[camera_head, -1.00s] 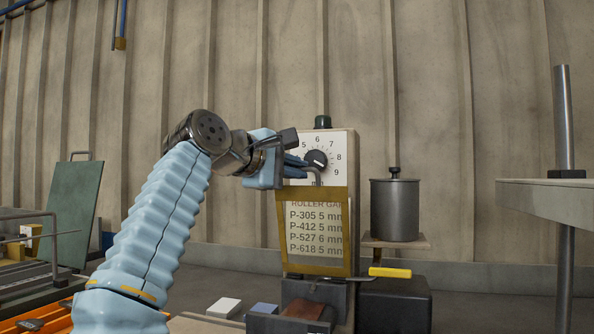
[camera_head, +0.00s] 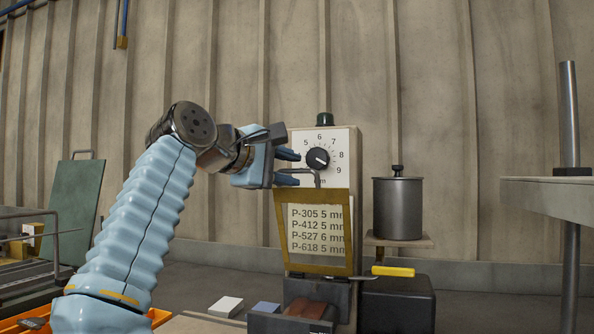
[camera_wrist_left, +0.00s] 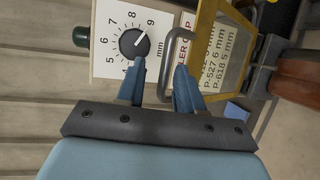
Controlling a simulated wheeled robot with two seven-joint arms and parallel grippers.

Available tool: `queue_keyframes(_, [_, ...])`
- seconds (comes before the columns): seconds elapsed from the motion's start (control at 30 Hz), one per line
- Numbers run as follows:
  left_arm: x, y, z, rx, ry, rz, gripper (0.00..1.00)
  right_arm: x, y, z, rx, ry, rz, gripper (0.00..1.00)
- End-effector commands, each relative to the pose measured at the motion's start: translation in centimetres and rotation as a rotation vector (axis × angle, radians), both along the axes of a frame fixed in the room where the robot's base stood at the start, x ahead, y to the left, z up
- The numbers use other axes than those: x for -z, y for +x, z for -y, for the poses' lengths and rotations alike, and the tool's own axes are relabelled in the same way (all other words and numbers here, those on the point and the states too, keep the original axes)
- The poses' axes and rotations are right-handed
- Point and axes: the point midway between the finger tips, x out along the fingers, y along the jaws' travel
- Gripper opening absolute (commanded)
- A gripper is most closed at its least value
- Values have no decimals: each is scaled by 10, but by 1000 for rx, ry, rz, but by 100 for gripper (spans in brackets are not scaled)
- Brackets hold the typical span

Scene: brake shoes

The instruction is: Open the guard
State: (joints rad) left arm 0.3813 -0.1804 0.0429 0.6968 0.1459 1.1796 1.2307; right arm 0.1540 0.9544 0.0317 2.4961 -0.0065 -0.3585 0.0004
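The guard (camera_head: 280,232) is a yellow-framed clear panel on the front of the pale machine. It leans slightly outward at the top, and the printed roller-gap card shows through it. Its grey bent-bar handle (camera_head: 300,170) rises from the top edge; the handle (camera_wrist_left: 168,62) also shows in the left wrist view. My left gripper (camera_head: 287,167) is open at the handle, one finger above the bar and one below. In the left wrist view the fingers (camera_wrist_left: 158,75) are apart with the bar at their tips; contact cannot be told. My right gripper is not in view.
Above the guard are a dial (camera_head: 318,158) and a green lamp (camera_head: 325,119). A lidded metal pot (camera_head: 397,208) stands on a shelf to the right. A yellow-handled lever (camera_head: 393,271) sticks out lower right. Brown blocks (camera_head: 306,308) lie under the guard.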

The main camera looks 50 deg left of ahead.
Motion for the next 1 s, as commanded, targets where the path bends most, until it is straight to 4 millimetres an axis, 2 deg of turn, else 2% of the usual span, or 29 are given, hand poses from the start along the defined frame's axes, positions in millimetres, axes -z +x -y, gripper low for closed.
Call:
queue_keyframes(0.03, [-4, -14, 2, -1, 2, 7, 36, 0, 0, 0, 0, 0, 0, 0])
queue_keyframes(0.2, [-14, -57, 9, -3, 4, 12, 36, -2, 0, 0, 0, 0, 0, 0])
queue_keyframes(0.3, [-20, -79, 12, -5, 7, 18, 36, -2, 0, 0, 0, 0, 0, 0])
queue_keyframes(0.4, [-22, -94, 15, -4, 6, 16, 36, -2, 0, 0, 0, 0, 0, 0])
queue_keyframes(0.6, [-23, -106, 17, -2, 4, 12, 36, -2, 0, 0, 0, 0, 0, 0])
queue_keyframes(1.0, [-22, -106, 17, -1, 4, 11, 36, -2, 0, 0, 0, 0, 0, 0])
